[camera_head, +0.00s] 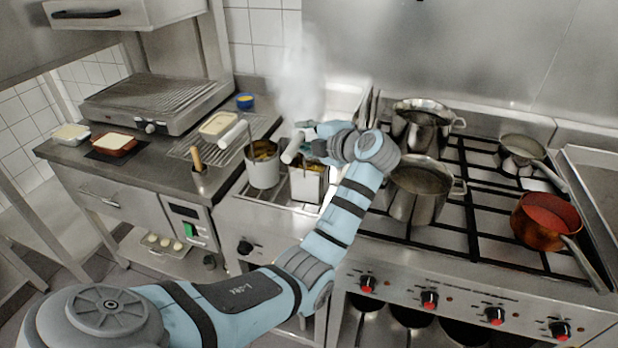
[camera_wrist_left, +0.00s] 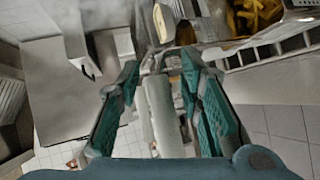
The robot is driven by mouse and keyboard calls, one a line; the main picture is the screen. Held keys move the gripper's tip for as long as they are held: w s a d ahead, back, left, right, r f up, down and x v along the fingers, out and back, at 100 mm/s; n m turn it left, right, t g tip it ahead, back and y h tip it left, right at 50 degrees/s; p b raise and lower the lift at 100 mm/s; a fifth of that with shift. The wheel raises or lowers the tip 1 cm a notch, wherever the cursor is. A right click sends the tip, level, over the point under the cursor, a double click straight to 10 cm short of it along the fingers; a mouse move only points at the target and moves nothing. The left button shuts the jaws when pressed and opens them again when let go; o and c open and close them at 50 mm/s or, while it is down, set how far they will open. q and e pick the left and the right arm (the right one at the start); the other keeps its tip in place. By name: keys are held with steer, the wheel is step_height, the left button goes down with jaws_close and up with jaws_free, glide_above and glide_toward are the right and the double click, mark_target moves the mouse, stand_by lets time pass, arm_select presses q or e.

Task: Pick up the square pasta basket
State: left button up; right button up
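The square pasta basket (camera_head: 308,186) is a metal box with yellow pasta, sitting in the cooker well in the head view. Its pale cylindrical handle (camera_head: 293,148) points up and left. My left gripper (camera_head: 303,138) is at this handle, above the basket. In the left wrist view, the two teal fingers of my left gripper (camera_wrist_left: 159,64) are spread apart. A pale cylinder (camera_wrist_left: 162,112), apparently the handle, shows between them, with a gap on its left side. Contact on its right side is unclear. My wrist hides part of the well. My right gripper is not in view.
A round pasta basket (camera_head: 262,170) with its own pale handle (camera_head: 233,134) stands close on the left. Steam (camera_head: 300,85) rises behind. Steel pots (camera_head: 418,198) stand on the stove to the right, with a copper pan (camera_head: 545,222) farther right.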

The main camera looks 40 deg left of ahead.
arm_select(q)
jaws_close()
